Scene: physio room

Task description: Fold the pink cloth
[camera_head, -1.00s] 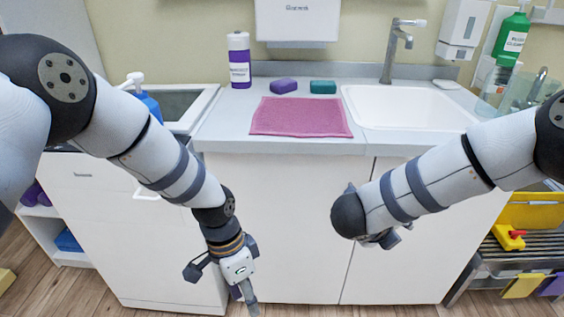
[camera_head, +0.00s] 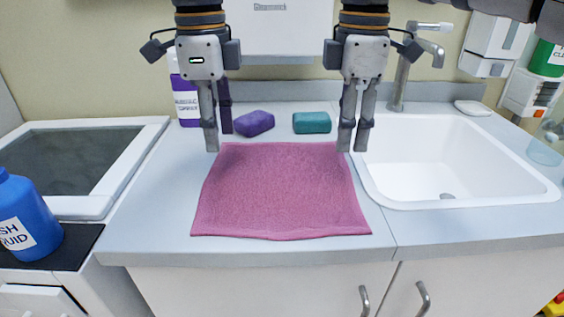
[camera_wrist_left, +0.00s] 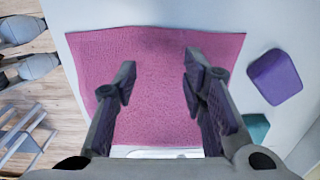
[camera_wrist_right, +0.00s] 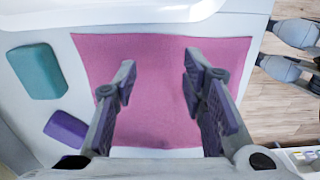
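The pink cloth (camera_head: 281,195) lies flat and spread out on the counter, its near edge close to the counter's front edge. My left gripper (camera_head: 219,140) points down over the cloth's far left corner. In the left wrist view its fingers (camera_wrist_left: 158,80) are apart, with the cloth (camera_wrist_left: 150,60) below and nothing between them. My right gripper (camera_head: 354,150) points down by the cloth's far right corner. In the right wrist view its fingers (camera_wrist_right: 158,80) are also apart and empty above the cloth (camera_wrist_right: 160,60). I cannot tell exactly how high the fingertips are.
A purple block (camera_head: 254,123) and a teal block (camera_head: 312,123) lie just behind the cloth. A purple-and-white bottle (camera_head: 184,100) stands behind my left gripper. The white sink (camera_head: 440,165) is on the right, with a tap (camera_head: 403,75). A blue bottle (camera_head: 25,220) stands at the left.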

